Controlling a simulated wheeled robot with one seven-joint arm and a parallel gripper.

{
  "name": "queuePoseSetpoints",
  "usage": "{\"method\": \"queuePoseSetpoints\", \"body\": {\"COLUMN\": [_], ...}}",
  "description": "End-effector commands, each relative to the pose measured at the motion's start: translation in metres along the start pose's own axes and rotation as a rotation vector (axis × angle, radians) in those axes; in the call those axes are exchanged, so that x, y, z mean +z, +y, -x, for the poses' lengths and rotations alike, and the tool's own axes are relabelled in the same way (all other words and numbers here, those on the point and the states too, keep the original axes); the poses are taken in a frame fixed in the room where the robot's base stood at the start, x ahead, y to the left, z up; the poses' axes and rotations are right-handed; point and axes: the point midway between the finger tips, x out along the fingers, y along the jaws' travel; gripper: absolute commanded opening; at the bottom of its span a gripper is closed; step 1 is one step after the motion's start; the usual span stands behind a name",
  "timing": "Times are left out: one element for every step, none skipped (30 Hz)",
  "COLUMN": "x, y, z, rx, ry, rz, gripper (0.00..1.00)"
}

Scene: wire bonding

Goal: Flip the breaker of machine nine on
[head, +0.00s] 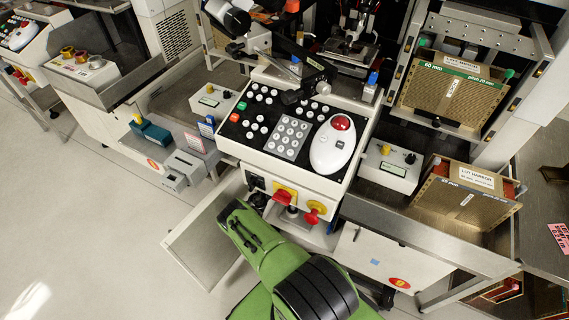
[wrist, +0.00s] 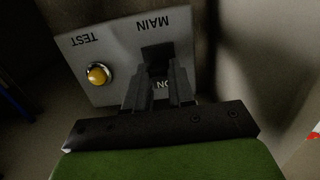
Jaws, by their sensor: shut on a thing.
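In the wrist view a grey panel plate (wrist: 112,62) shows upside down, with the words MAIN and TEST. The breaker (wrist: 157,52) is a dark block under MAIN, and an ON label shows between my fingers. My gripper (wrist: 160,77) has its black fingers close together at the breaker, shut on its lever. The lever is mostly hidden by the fingers, and its position cannot be told. A yellow test button (wrist: 97,74) is beside it.
An open panel door (head: 203,243) hangs left of my arm. Red and yellow rotary switches (head: 285,195) sit just right of my gripper, below the console keypad (head: 285,137). A box with a trackball (head: 333,143) is above. Clear floor (head: 90,230) lies to the left.

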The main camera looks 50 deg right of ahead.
Motion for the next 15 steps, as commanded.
{"method": "queuePoseSetpoints", "body": {"x": [-0.0098,-0.0107,-0.0116,-0.0119,-0.0122,-0.0119,-0.0118,-0.0114,-0.011,-0.0104,-0.0097,-0.0088,-0.0083,-0.0079,-0.0077], "y": [0.0003,0.0005,0.0007,0.0006,0.0009,0.0012,0.001,0.0006,0.0005,0.0005,0.0004,0.0004,0.0004,0.0003,0.0003], "z": [0.001,0.0011,0.001,0.0008,0.0007,0.0007,0.0007,0.0008,0.0009,0.001,0.001,0.0011,0.001,0.001,0.001], "rx": [0.001,0.001,0.002,0.002,0.003,0.003,0.002,0.001,0.001,0.0,0.0,0.0,0.0,0.0,0.0], "ry": [-0.037,-0.057,-0.083,-0.102,-0.119,-0.139,-0.15,-0.16,-0.168,-0.172,-0.175,-0.177,-0.177,-0.177,-0.177], "rz": [-0.002,-0.001,-0.001,-0.001,-0.001,-0.001,-0.001,-0.002,-0.002,-0.002,-0.001,-0.001,-0.001,-0.001,-0.001], "gripper": [0.0,0.0,0.0,0.0,0.0,0.0,0.0,0.0,0.0,0.0,0.0,0.0,0.0,0.0,0.0]}}
